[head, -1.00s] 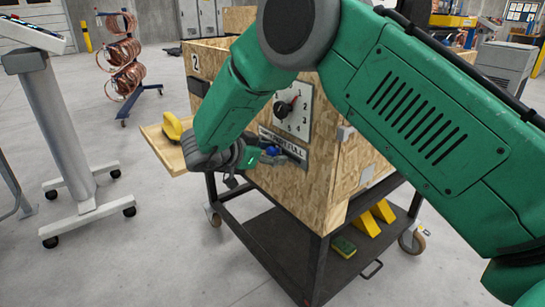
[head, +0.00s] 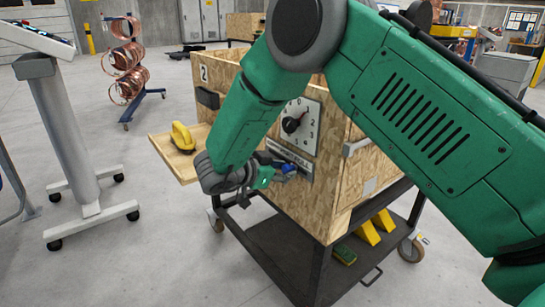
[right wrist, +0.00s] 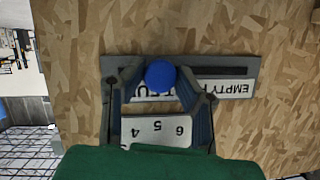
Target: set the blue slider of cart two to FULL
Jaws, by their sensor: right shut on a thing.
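The plywood cart marked "2" (head: 203,73) stands in front of me. Its front carries a grey slider plate with a dark slot (right wrist: 228,71) and EMPTY and FULL labels. The blue slider knob (head: 289,168) sits toward the FULL side of the slot; it also shows in the right wrist view (right wrist: 161,75), where the labels are upside down. My right gripper (head: 284,172) is shut on the blue knob, with a finger on each side of it. The left finger hides that end of the slot, so I cannot tell whether the knob touches the end. My left gripper is not in view.
A numbered dial (head: 294,125) sits just above the slider. A side shelf (head: 184,166) with a yellow object (head: 182,137) sticks out left of my gripper. A grey stand (head: 75,150) is at the left. Floor between them is clear.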

